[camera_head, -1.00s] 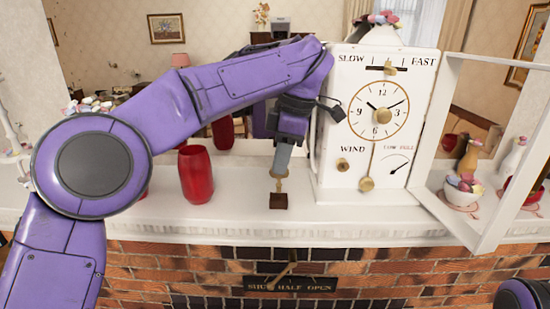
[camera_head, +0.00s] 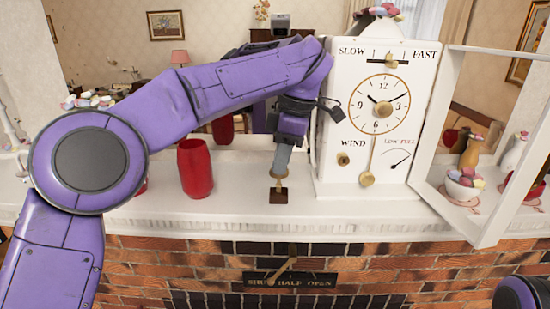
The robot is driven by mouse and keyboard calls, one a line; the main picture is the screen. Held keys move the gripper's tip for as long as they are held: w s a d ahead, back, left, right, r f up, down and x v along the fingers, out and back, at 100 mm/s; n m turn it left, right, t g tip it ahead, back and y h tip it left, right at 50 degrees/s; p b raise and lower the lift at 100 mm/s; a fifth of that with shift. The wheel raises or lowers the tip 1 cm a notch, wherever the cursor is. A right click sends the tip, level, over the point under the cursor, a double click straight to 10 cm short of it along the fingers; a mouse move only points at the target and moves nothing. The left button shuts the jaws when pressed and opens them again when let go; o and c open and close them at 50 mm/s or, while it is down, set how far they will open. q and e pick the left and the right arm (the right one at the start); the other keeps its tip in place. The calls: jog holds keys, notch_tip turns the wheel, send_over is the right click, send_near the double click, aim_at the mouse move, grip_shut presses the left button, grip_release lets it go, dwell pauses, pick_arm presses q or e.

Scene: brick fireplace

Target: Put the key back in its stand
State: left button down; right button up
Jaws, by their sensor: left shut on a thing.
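The key (camera_head: 279,183) is a small brass piece, upright below my left gripper's fingertips. Its stand (camera_head: 278,195) is a small dark brown block on the white mantel, left of the clock. My left gripper (camera_head: 281,168) points down over the stand and is shut on the key's upper part. The key's lower end meets the top of the stand; how deep it sits I cannot tell. The white clock (camera_head: 370,158) has a brass winding hole under the word WIND. My right gripper is not in view.
Red vases (camera_head: 195,168) stand left of the stand. The clock's glazed door (camera_head: 424,190) hangs open to the right, with a bowl (camera_head: 464,186) and figurines beyond it. The mantel's front edge (camera_head: 270,228) runs close in front of the stand.

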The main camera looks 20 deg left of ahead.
pick_arm(q)
jog(key=shift+f+b, duration=0.35)
jog(key=shift+f, duration=0.4)
jog(key=c, duration=0.7)
grip_release()
jog(key=shift+c, duration=0.2)
jog(key=shift+a+p+v, duration=0.25)
jog(key=shift+p+v, duration=0.55)
jog(key=shift+v, duration=0.35)
jog(key=shift+s+r, duration=0.2)
jog(key=shift+r, duration=2.1)
